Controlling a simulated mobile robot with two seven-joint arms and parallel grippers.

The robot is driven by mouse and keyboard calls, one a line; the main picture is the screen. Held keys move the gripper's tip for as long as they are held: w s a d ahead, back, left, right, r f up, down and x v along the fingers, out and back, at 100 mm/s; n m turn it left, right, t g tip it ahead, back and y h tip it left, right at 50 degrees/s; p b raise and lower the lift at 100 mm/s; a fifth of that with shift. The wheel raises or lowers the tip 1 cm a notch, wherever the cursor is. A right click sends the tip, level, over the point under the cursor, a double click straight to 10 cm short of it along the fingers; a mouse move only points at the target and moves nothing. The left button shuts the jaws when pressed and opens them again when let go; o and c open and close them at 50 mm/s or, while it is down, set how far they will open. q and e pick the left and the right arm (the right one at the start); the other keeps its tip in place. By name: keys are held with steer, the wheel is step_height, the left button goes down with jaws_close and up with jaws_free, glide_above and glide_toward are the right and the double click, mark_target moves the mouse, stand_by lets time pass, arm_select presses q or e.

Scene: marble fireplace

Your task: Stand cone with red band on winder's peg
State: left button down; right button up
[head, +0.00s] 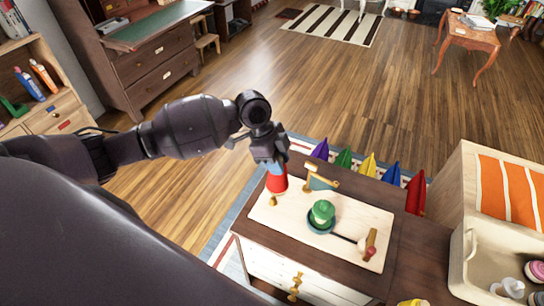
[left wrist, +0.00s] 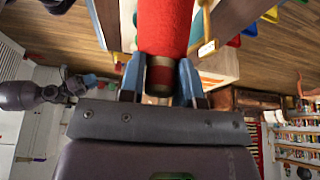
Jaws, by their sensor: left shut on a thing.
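My left gripper (head: 272,163) is shut on a red cone (head: 277,182) and holds it over the left part of a pale board (head: 345,204). In the left wrist view the cone (left wrist: 165,25) sits between the two blue-grey fingers, with a brown-gold end (left wrist: 159,77) near the palm. A small gold piece (head: 273,201) shows just below the cone; I cannot tell whether it is the peg or part of the cone, or whether they touch. A wooden and green device (head: 318,181), perhaps the winder, stands close to the right.
A green ball (head: 323,210) sits in a dark dish (head: 318,229) on the board. A wooden piece with red (head: 370,245) lies at its right end. Several coloured pointed shapes (head: 367,164) line the far edge. A cream bin (head: 490,265) stands at right.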

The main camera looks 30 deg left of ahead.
arm_select(q)
steer(key=m, duration=0.1)
steer(key=m+g+p, duration=0.1)
steer(key=shift+a+m, duration=0.3)
steer(key=shift+a+m+p, duration=0.1)
steer(key=shift+m+p, duration=0.4)
steer(key=shift+m, duration=0.1)
steer(key=shift+a+f+m+g, duration=0.1)
steer(key=shift+f+m+g, duration=0.1)
steer(key=shift+m+g, duration=0.2)
steer(key=shift+a+f+m+p, duration=0.15)
steer(key=shift+f+m+p, duration=0.15)
steer(key=shift+m, duration=0.1)
arm_select(e)
steer(key=shift+s+r, duration=0.65)
steer(key=shift+r, duration=0.25)
arm_select(q)
steer(key=shift+f, duration=0.15)
arm_select(e)
steer(key=shift+w, duration=0.1)
